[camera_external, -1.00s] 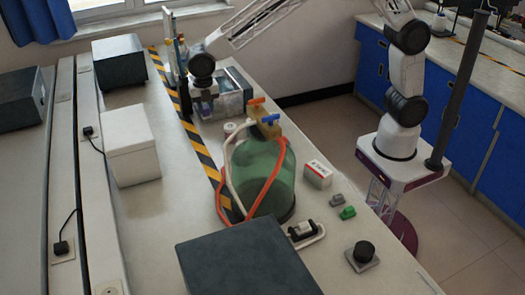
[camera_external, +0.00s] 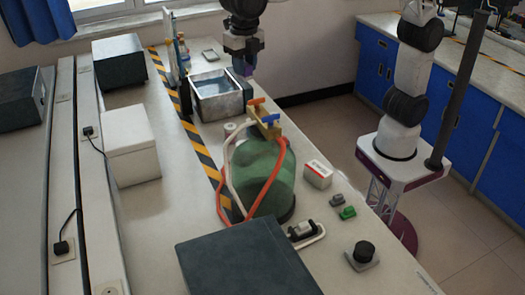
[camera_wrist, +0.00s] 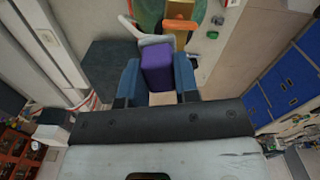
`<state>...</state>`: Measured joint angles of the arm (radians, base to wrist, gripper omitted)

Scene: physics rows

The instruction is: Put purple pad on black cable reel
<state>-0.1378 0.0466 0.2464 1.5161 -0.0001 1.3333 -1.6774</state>
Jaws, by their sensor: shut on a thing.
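The purple pad (camera_wrist: 157,66) is a block between the two blue fingers of my gripper (camera_wrist: 157,74) in the wrist view. My gripper is shut on it. In the external view, my gripper (camera_external: 243,66) hangs in the air at the right of the metal box, and a bit of purple shows at its fingers. A black round piece (camera_external: 364,251) on a grey plate stands at the front right of the bench. I cannot tell whether it is the black cable reel.
An open metal box (camera_external: 216,98) stands below and left of my gripper. A green glass bottle (camera_external: 265,175) with orange and white hoses stands mid-bench. A small white box (camera_external: 318,174), a green piece (camera_external: 348,212) and a large dark box (camera_external: 245,262) lie nearer the front.

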